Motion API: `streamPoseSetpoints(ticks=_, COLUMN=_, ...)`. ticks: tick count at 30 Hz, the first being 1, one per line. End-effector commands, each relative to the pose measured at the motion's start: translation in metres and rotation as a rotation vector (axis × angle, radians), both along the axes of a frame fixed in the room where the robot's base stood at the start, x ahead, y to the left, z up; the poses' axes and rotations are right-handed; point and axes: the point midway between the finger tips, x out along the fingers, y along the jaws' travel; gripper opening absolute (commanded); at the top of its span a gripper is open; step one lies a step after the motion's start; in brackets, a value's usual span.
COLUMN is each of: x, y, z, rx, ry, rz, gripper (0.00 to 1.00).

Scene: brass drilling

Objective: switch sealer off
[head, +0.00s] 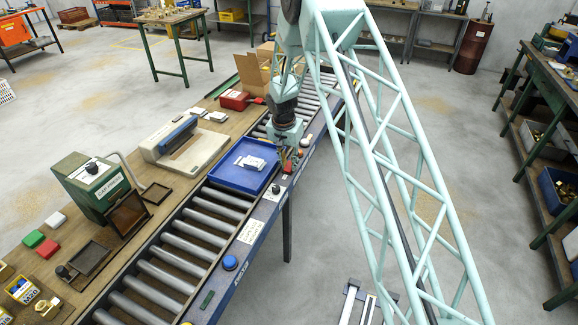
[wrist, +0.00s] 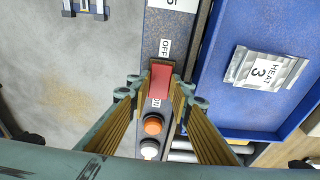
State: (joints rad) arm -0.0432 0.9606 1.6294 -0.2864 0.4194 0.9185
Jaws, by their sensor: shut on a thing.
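A red switch (wrist: 160,76) sits on the conveyor's side rail, between an OFF label (wrist: 165,47) above it in the wrist view and a partly hidden ON label (wrist: 156,103) below it. My gripper (wrist: 160,88) is shut on the red switch, one finger on each side. I cannot tell which way the switch is set. In the head view, my gripper (head: 288,164) is down at the rail beside the blue tray. A white machine with a blue bar, perhaps the sealer (head: 184,146), stands on the wooden bench.
An orange button (wrist: 153,124) and a white button (wrist: 149,150) are close to the switch. The blue tray (wrist: 222,95) holds a packet marked HEAT 3 (wrist: 265,68). A blue button (head: 230,263) is farther along the rail. Floor right of the conveyor is mostly open.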

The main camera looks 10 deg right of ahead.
Motion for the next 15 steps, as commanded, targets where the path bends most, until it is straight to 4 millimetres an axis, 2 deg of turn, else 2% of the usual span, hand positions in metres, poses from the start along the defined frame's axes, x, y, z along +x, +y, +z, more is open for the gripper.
streamPoseSetpoints(ticks=9, x=0.0003, y=-0.0008, z=0.0007, rx=-0.001, ry=-0.002, rz=-0.001, gripper=0.09)
streamPoseSetpoints(ticks=10, x=0.0003, y=-0.0008, z=0.0007, rx=-0.001, ry=-0.002, rz=-0.001, gripper=0.20)
streamPoseSetpoints(ticks=15, x=0.0001, y=-0.0005, z=0.0006, rx=-0.001, ry=-0.002, rz=-0.001, gripper=0.33)
